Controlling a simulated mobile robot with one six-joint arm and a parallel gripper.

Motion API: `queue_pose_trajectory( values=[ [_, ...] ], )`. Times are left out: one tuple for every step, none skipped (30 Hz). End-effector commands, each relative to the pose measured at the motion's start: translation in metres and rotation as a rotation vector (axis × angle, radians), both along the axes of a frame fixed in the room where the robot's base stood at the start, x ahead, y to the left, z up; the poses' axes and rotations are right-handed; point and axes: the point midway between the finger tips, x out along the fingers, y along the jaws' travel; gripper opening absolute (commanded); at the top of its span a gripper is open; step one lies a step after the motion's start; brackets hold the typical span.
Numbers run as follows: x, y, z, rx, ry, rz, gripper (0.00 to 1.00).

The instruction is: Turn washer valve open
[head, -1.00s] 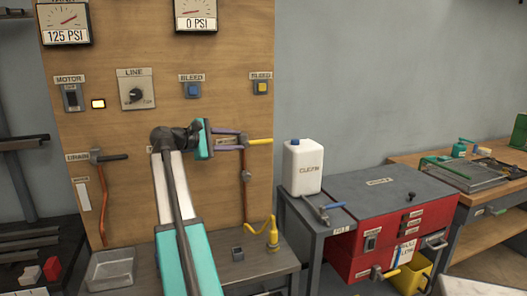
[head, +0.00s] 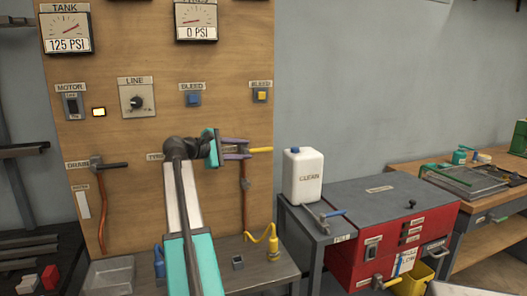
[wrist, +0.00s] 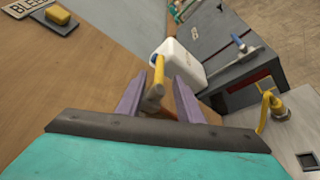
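A yellow-handled valve lever (head: 262,150) sticks out to the right from a copper pipe (head: 245,195) on the wooden board. My gripper (head: 248,149) is beside it, with two purple fingers apart and pointing toward the handle. In the wrist view the yellow handle (wrist: 159,72) shows between the open fingers (wrist: 158,92); whether either finger touches it I cannot tell. Another valve with a blue lever (head: 334,213) sits on the grey stand by the white CLEAN jug (head: 303,176). A yellow lever (head: 390,281) sits low on the red cabinet (head: 380,250). No valve is clearly labelled as the washer valve.
The board also carries a drain valve with a black lever (head: 112,165), a line knob (head: 137,102), bleed buttons (head: 193,99) and gauges (head: 67,31). A workbench (head: 488,205) is at right.

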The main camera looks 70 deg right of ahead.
Motion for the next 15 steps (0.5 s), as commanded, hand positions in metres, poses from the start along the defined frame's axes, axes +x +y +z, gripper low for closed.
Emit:
queue_pose_trajectory(
  values=[
    [-0.004, -0.007, -0.001, 0.002, 0.001, -0.002, 0.33],
    [-0.007, -0.011, -0.002, 0.002, 0.001, -0.002, 0.33],
    [-0.01, -0.016, -0.004, 0.003, 0.0, -0.002, 0.33],
    [-0.012, -0.02, -0.004, 0.002, 0.001, -0.002, 0.33],
    [-0.014, -0.023, -0.005, 0.002, 0.001, -0.002, 0.33],
    [-0.017, -0.028, -0.006, 0.001, 0.0, -0.002, 0.33],
    [-0.019, -0.031, -0.007, 0.002, -0.001, -0.002, 0.33],
    [-0.022, -0.035, -0.008, 0.002, -0.001, -0.002, 0.33],
    [-0.025, -0.04, -0.009, 0.001, 0.0, -0.002, 0.33],
    [-0.027, -0.043, -0.01, 0.001, 0.0, -0.002, 0.33],
    [-0.029, -0.047, -0.011, 0.001, 0.0, -0.002, 0.33],
    [-0.032, -0.052, -0.012, 0.001, 0.0, -0.003, 0.33],
    [-0.034, -0.055, -0.013, 0.001, 0.0, -0.003, 0.33],
    [-0.036, -0.059, -0.014, 0.001, 0.0, -0.003, 0.33],
    [-0.039, -0.063, -0.015, 0.001, 0.0, -0.002, 0.33]
  ],
)
